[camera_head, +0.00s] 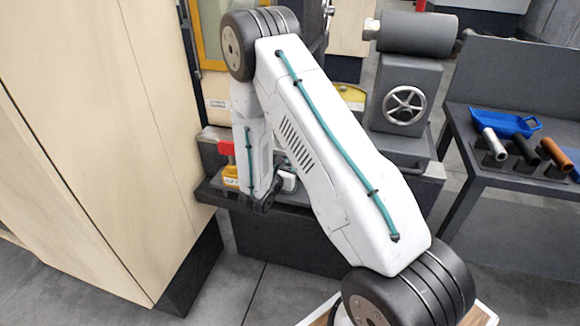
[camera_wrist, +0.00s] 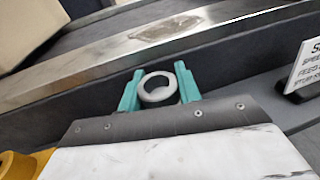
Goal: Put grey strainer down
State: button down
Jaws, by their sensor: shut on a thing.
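In the wrist view my gripper (camera_wrist: 158,80) has two teal fingers, one on each side of a grey ring-shaped piece, which I take for the grey strainer (camera_wrist: 157,98). The fingers are shut on it, and its round opening faces the camera. A dark grey surface lies behind and below it; I cannot tell whether the strainer touches that surface. In the head view my own arm hides the fingers and the strainer.
A metal-edged ledge (camera_wrist: 95,65) runs behind the strainer. A sign (camera_wrist: 307,66) stands at the right, a yellow object (camera_wrist: 14,166) at lower left. In the head view, a handwheel machine (camera_head: 405,142) stands right of my arm, and a table (camera_head: 470,170) holds a blue scoop (camera_head: 508,124).

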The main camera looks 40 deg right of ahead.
jog(key=shift+f, duration=0.15)
jog(key=c, duration=1)
grip_release()
